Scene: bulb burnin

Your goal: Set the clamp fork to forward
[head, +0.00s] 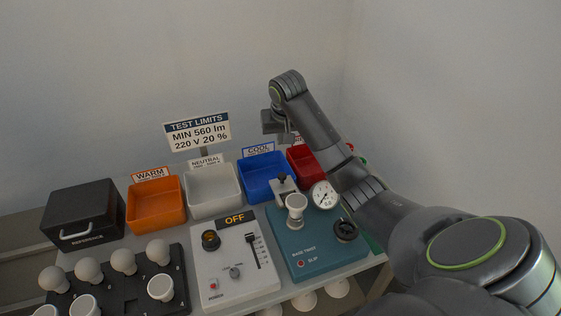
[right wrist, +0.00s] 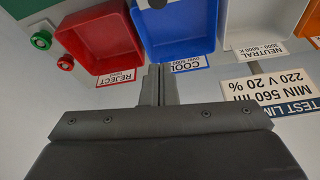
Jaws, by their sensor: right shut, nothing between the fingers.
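The teal base-twist tester (head: 300,247) stands at the right of the bench. My right gripper (head: 287,137) is raised above and behind the tester, over the bins. It is shut and empty; its closed fingers (right wrist: 158,72) also show in the right wrist view. My left gripper is not in view.
The blue COOL bin (head: 264,178), red REJECT bin (right wrist: 103,35), white NEUTRAL bin (head: 213,192) and orange WARM bin (head: 157,205) line the back. A white OFF panel (head: 235,270) stands left of the tester. A bulb rack (head: 125,290) is at front left. My right arm covers the right side.

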